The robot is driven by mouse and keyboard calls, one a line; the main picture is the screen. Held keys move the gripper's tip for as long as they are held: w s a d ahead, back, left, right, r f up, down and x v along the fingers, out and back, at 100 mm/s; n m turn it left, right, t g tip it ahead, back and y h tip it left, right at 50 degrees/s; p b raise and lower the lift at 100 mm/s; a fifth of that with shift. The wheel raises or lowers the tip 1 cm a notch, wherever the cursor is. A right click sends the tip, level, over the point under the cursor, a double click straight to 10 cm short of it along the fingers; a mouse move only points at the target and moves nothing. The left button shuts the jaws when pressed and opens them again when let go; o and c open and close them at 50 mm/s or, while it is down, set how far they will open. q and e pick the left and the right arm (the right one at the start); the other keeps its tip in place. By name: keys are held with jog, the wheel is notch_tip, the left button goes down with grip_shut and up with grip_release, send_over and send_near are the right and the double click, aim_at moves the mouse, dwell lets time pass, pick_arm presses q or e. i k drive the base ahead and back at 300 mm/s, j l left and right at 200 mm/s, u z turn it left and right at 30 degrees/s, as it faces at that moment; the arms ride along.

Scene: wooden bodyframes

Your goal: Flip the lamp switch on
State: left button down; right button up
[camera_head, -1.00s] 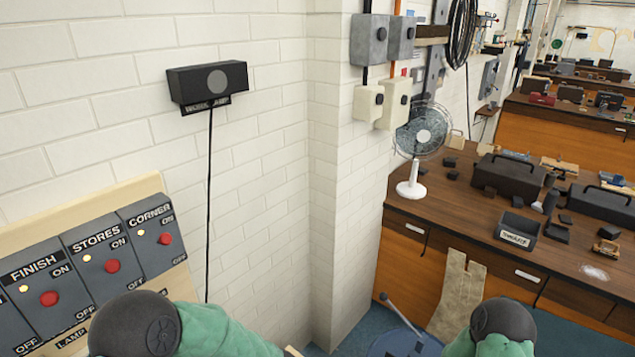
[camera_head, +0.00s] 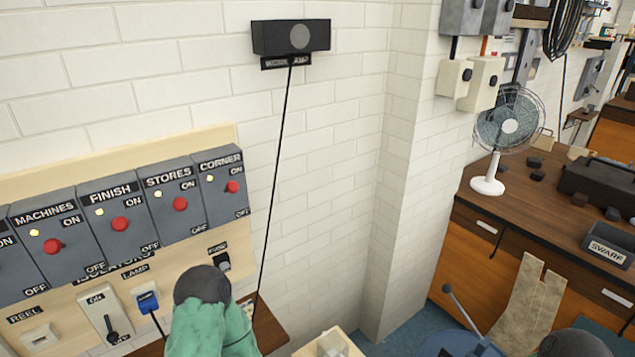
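A black wall box with a grey disc (camera_head: 299,37), its label partly covered but ending in "AMP", hangs on the white brick wall with a black cord running down. A switch panel (camera_head: 180,145) is at the left. Below its main switches, a label reading LAMP (camera_head: 135,270) sits above a blue-fronted fitting (camera_head: 147,301) with a black cord. I cannot tell which one controls the lamp. My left arm partly covers the panel's lower right. Neither gripper shows.
Several grey isolator boxes with red knobs, including FINISH (camera_head: 119,222), line the panel. A white fan (camera_head: 505,130) stands on the workbench (camera_head: 470,262) at the right. A blue round object (camera_head: 455,342) with a lever is below.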

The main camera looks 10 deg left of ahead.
aim_at(112, 336)
jog(key=u, duration=2.05)
